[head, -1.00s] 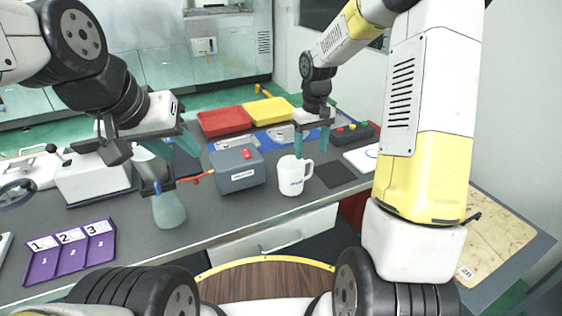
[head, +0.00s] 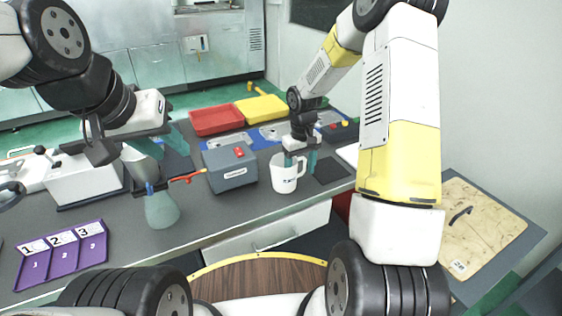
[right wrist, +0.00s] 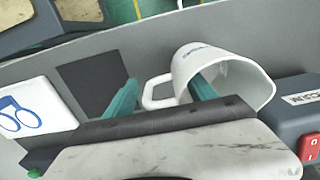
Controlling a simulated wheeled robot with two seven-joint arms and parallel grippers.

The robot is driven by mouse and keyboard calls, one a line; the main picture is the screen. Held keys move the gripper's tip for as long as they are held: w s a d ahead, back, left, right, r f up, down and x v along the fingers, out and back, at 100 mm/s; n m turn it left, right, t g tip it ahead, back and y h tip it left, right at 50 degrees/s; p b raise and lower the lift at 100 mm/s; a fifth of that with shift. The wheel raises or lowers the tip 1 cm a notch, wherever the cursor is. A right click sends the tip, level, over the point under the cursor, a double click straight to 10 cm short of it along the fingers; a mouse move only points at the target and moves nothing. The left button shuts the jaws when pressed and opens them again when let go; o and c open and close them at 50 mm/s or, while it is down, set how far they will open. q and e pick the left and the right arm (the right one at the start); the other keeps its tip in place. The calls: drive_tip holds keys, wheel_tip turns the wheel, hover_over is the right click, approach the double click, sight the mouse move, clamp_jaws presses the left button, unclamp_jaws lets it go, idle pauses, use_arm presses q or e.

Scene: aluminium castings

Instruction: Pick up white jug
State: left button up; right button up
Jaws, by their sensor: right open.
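The white jug (head: 284,178) stands upright on the grey bench in the head view, its handle on the right. My right gripper (head: 300,160) is open and low over the jug's handle side. In the right wrist view, one teal finger of my right gripper (right wrist: 163,95) reaches into the mouth of the jug (right wrist: 225,75). The other finger is outside, beyond the handle, so the handle lies between them. The jug is not gripped. My left gripper (head: 163,145) is at the left over the bench; its finger spacing is unclear.
A grey box with a red button (head: 232,168) stands close left of the jug. Red (head: 216,120) and yellow (head: 262,108) trays lie behind. A greenish flask-like vessel (head: 162,210) is below my left gripper. A purple numbered rack (head: 62,258) is at the left.

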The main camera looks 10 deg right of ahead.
sight(301, 159)
clamp_jaws()
drive_tip(key=shift+r, duration=0.2)
idle(0.3)
drive_tip(key=shift+r, duration=1.5)
drive_tip(key=shift+s+a+r, duration=0.1)
drive_tip(key=shift+s+r, duration=0.05)
drive_tip(key=shift+s, duration=0.15)
drive_tip(key=s+a+r, duration=0.1)
drive_tip(key=s+a, duration=0.2)
drive_tip(key=s, duration=1.2)
drive_tip(key=shift+a+r, duration=0.15)
drive_tip(key=shift+a, duration=0.2)
idle(1.3)
